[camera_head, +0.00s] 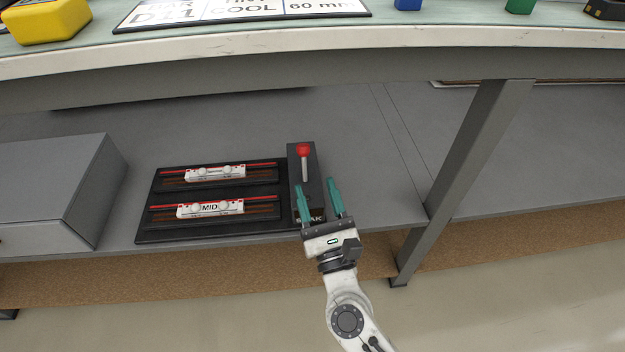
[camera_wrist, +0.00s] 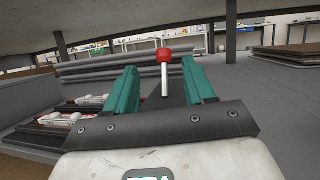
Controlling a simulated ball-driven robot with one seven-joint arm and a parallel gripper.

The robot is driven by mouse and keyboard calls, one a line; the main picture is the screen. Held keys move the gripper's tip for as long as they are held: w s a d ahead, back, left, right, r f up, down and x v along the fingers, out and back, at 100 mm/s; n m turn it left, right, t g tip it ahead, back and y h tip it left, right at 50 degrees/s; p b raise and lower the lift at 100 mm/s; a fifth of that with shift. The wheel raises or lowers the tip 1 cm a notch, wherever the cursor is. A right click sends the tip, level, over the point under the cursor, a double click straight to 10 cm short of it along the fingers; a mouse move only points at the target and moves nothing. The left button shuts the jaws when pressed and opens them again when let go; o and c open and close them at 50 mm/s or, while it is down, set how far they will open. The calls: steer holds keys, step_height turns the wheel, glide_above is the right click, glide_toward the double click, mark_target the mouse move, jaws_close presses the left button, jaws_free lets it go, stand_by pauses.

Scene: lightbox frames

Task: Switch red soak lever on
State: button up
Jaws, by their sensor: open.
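The red soak lever (camera_head: 303,150) has a red knob on a pale stem. It stands on a narrow black base (camera_head: 315,164) marked with a partly hidden label, on the grey lower shelf. In the wrist view the red knob (camera_wrist: 164,54) and white stem show upright between the two fingers, beyond them. My gripper (camera_head: 319,183) has teal fingers, spread open and empty. It is at the near end of the lever's base, with the fingers pointing toward the lever. I see no contact with the lever.
A black panel (camera_head: 150,236) with two white sliders, one marked MID (camera_head: 210,209), lies left of the lever. A grey box (camera_head: 60,180) stands farther left. A slanted grey table leg (camera_head: 470,150) is to the right. The tabletop edge (camera_head: 300,45) overhangs the shelf.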

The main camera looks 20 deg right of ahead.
steer(key=shift+s, duration=0.1)
stand_by(0.5)
steer(key=s+a+f+n+g+y, duration=0.25)
steer(key=f+n+g+y, duration=0.25)
steer(key=n, duration=0.8)
steer(key=s+a+f+n+g+y, duration=0.1)
steer(key=s+f+n+g+y, duration=0.35)
steer(key=n, duration=0.85)
steer(key=s+d+f+n+g+h+p, duration=0.1)
steer(key=s+d+f+n+g+h, duration=0.2)
steer(key=s+d+n+g, duration=0.5)
steer(key=s+d+f+n+g+h+p, duration=0.1)
steer(key=s+d+f+n+g+h, duration=0.4)
steer(key=s, duration=0.8)
step_height(320, 180, up, 39)
steer(key=m+t+y+p, duration=0.1)
steer(key=m+p, duration=0.1)
steer(key=p, duration=3.5)
steer(key=shift+w+d, duration=0.15)
steer(key=shift+w, duration=0.2)
steer(key=shift+f+t, duration=0.1)
steer(key=shift+t, duration=0.15)
